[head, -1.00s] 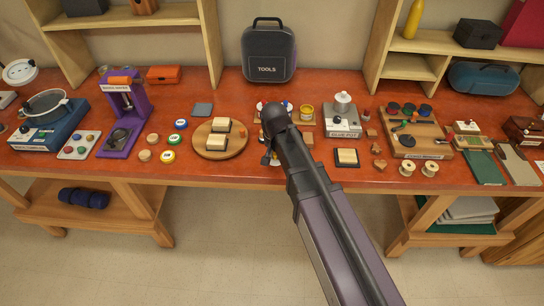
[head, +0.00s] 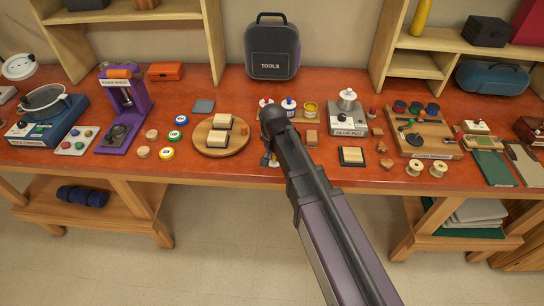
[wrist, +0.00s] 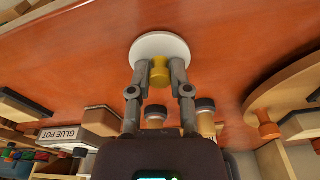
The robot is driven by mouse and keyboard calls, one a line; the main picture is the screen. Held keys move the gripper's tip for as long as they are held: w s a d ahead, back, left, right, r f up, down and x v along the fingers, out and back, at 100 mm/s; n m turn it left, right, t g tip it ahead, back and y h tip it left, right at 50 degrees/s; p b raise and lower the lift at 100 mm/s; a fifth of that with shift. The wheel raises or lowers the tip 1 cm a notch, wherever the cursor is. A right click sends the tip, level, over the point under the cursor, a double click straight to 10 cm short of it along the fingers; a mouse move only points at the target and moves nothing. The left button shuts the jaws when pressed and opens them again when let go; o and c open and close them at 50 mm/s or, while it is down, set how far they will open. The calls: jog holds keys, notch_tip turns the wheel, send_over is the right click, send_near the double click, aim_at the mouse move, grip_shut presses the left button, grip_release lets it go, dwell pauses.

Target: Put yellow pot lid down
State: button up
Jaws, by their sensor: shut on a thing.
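The yellow pot lid is a white disc (wrist: 177,43) with a yellow knob (wrist: 160,72). In the wrist view my gripper (wrist: 161,70) is shut on the knob, one finger on each side. The disc lies beyond the fingertips, over bare red-brown tabletop; I cannot tell whether it touches. In the head view my arm hides most of the gripper, and only a bit of white shows below it, near the front edge. The open yellow pot (head: 310,109) stands behind my arm, beside a blue pot (head: 289,104) and a red pot (head: 265,103).
A round wooden board (head: 210,147) with two blocks lies left of my arm. A glue pot unit (head: 347,119) stands to the right, with a dark-framed pale block (head: 352,156) in front of it. A tools case (head: 272,48) stands at the back.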

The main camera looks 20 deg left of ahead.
aim_at(274, 163)
jog(key=shift+f, duration=0.15)
jog(key=o, duration=0.8)
jog(key=shift+c, duration=0.2)
notch_tip(274, 163, up, 12)
jog(key=s+p, duration=0.1)
jog(key=p, duration=1.1)
jog(key=shift+s, duration=0.25)
jog(key=shift+d, duration=0.1)
dwell(0.4)
